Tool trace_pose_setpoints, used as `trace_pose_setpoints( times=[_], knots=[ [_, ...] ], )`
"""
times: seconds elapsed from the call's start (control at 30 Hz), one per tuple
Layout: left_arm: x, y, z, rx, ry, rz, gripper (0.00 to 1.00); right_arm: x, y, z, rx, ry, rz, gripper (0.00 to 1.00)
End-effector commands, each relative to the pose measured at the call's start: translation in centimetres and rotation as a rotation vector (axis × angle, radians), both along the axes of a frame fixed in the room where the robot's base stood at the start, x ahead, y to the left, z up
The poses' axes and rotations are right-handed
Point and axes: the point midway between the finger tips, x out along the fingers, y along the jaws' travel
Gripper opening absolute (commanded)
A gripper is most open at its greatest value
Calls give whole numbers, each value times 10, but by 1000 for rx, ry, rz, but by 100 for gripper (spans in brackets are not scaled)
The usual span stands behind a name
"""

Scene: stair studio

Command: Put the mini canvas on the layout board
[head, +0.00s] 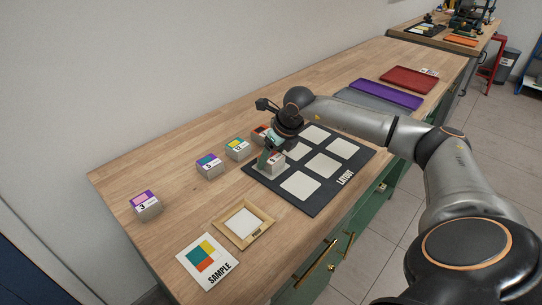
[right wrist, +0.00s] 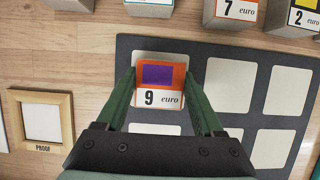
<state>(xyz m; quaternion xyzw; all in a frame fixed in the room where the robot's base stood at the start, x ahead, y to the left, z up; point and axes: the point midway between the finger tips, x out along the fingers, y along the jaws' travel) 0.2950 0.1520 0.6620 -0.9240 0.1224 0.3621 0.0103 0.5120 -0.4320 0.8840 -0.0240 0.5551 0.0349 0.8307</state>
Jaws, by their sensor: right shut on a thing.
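The mini canvas (right wrist: 162,88) has an orange face with a purple block and a white "9 euro" label. My right gripper (right wrist: 165,98) is shut on it, one finger on each side. In the head view the gripper (head: 270,163) and the canvas (head: 277,158) are over the far-left part of the dark layout board (head: 318,204). The board has rows of pale square cells. In the right wrist view the canvas covers part of the corner cell (right wrist: 160,60). I cannot tell whether it touches the board. My left gripper is not in view.
Other priced blocks stand left of the board, including "3" (head: 147,207), "5" (head: 210,167) and "12" (head: 238,150). A wooden proof frame (head: 228,232) and a SAMPLE card (head: 208,263) lie at the near end. Purple (head: 380,94) and red (head: 409,80) trays lie farther along the bench.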

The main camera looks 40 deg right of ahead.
Motion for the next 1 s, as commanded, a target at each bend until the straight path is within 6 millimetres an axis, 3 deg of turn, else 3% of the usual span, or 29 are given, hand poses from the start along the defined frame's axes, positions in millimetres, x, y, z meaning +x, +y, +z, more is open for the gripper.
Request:
trace_pose_setpoints(
  times=[0.1, 0.13, 0.37, 0.73, 1.0],
  knots=[
    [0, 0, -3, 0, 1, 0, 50, 0, 0, -4, 0, 0, 0, 15],
    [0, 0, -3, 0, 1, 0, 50, 0, 0, -3, 0, 0, 0, 71],
    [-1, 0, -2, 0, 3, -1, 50, 0, 0, -2, 0, 0, 0, 97],
    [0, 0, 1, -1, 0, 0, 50, -1, 0, 5, -1, -2, 0, 99],
    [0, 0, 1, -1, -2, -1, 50, -20, -2, 52, -2, -4, 0, 99]
  ],
)
